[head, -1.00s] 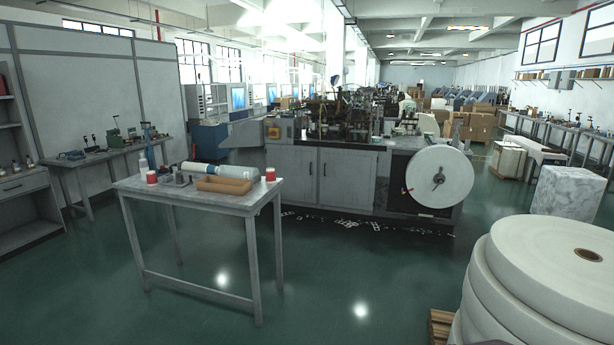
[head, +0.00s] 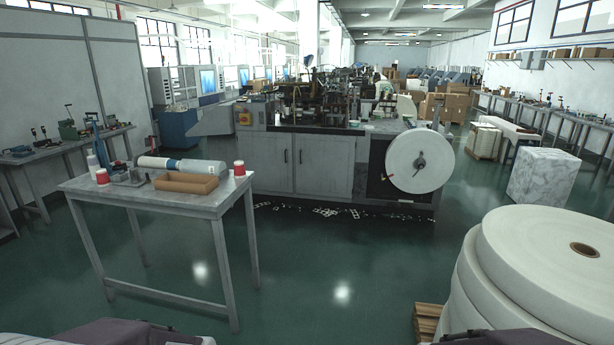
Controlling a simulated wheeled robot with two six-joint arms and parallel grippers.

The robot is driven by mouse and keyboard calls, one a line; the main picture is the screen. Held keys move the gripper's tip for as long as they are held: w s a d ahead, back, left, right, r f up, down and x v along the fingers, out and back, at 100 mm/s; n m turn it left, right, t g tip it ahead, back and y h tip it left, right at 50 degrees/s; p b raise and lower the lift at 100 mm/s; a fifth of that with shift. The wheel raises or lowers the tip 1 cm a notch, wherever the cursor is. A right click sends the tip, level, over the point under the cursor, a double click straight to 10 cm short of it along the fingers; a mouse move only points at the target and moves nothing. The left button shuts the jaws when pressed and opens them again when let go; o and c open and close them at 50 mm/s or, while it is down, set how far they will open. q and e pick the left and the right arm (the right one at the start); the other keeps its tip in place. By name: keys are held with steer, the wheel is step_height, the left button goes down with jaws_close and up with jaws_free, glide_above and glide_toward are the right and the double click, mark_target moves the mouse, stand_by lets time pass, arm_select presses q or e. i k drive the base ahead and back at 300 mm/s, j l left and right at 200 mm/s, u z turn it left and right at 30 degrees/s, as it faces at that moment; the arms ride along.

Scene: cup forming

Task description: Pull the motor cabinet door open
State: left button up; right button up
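The cup forming machine (head: 345,127) stands ahead across the floor. Its grey lower cabinet has two doors side by side, the left door (head: 264,163) and the right door (head: 324,168), both closed. A dark vertical handle (head: 286,156) is on the left door and another handle (head: 298,157) is on the right door, near the middle seam. I cannot tell which door is the motor cabinet's. Parts of my arms show at the bottom edge, but neither gripper is in view.
A grey table (head: 176,199) with a cardboard tray, a roll and red cups stands front left. Stacked white paper rolls (head: 546,262) on a pallet block the front right. A large white reel (head: 419,161) is on the machine's right end. Open green floor lies between.

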mark_target(269, 155)
steer(key=i+z, duration=0.1)
steer(key=i, duration=2.2)
steer(key=i+j+z, duration=0.15)
steer(key=i, duration=1.05)
steer(key=i+j+u, duration=0.2)
steer(key=i, duration=0.3)
steer(key=i+u, duration=0.15)
steer(key=i, duration=0.35)
steer(key=i+u, duration=0.2)
steer(key=i, duration=0.3)
steer(key=i+u, duration=0.2)
steer(key=i, duration=0.3)
steer(key=i+l+u, duration=0.15)
steer(key=i, duration=0.3)
steer(key=i+l+u, duration=0.2)
steer(key=i, duration=0.3)
steer(key=i+l+u, duration=0.15)
steer(key=i+l, duration=0.2)
steer(key=i+j+z, duration=0.1)
steer(key=i, duration=0.45)
steer(key=i+j+z, duration=0.1)
steer(key=i, duration=0.5)
